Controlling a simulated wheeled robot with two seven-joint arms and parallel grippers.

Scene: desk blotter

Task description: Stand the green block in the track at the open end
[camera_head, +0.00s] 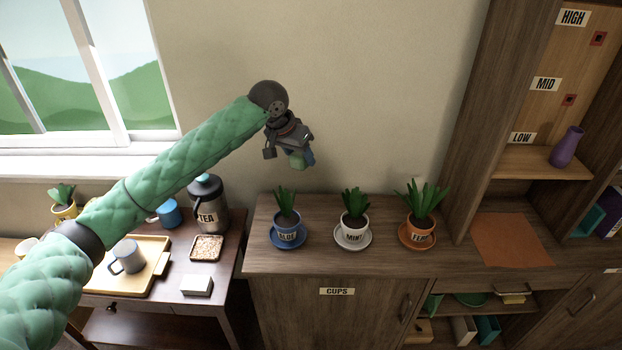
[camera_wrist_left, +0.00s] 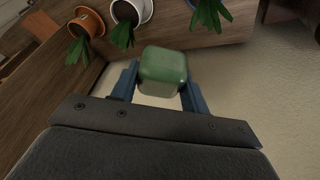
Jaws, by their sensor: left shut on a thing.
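My left gripper (camera_head: 298,158) is high in front of the wall, above and behind the row of potted plants on the cabinet. It is shut on the green block (camera_wrist_left: 163,70), which sits between the blue fingers in the wrist view. In the head view the green block (camera_head: 295,160) is partly hidden by the fingers. The block is clear of the cabinet top. I cannot make out a track or its open end in either view. My right gripper is in neither view.
On the cabinet top (camera_head: 390,262) stand a blue pot (camera_head: 287,232), a white pot (camera_head: 354,232) and a terracotta pot (camera_head: 420,236), each on a saucer. An orange-brown mat (camera_head: 511,242) lies bare to the right. A purple vase (camera_head: 566,147) stands on the low shelf.

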